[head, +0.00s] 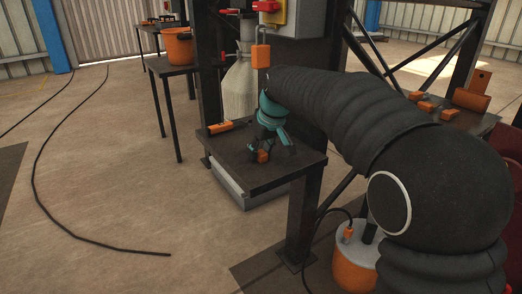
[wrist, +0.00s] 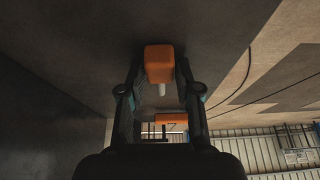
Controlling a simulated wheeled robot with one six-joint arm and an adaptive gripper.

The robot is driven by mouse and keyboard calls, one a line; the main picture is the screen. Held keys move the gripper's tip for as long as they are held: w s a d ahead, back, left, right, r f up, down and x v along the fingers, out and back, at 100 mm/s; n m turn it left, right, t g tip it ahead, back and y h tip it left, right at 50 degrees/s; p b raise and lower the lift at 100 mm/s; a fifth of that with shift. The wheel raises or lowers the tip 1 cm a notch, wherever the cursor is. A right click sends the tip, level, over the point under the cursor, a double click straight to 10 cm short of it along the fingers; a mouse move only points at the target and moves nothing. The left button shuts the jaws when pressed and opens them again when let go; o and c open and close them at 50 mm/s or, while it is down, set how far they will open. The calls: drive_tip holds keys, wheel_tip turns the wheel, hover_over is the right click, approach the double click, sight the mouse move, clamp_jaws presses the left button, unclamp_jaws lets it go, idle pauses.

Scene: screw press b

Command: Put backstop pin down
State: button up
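The backstop pin, an orange block with a short pale shank, shows between my fingers in the wrist view (wrist: 159,62). In the head view the orange block (head: 263,156) is low at my fingertips, over the dark table top (head: 235,176). My gripper (head: 270,150), teal and dark, points down at the table. In the wrist view my gripper (wrist: 160,72) has a finger along each side of the block, closed against it. I cannot tell whether the pin touches the table top.
An orange piece (head: 220,127) lies at the table's far left edge. A pale sack-like cylinder (head: 240,88) and an orange padlock-like block (head: 261,55) are behind my gripper. An orange pot (head: 178,46) stands on a farther table. The near left part of the table top is clear.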

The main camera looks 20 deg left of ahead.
drive_tip(key=shift+o, duration=0.7)
drive_tip(key=shift+r, duration=0.2)
drive_tip(key=p+v, duration=0.2)
drive_tip(key=v, duration=1)
drive_tip(key=shift+d, duration=0.1)
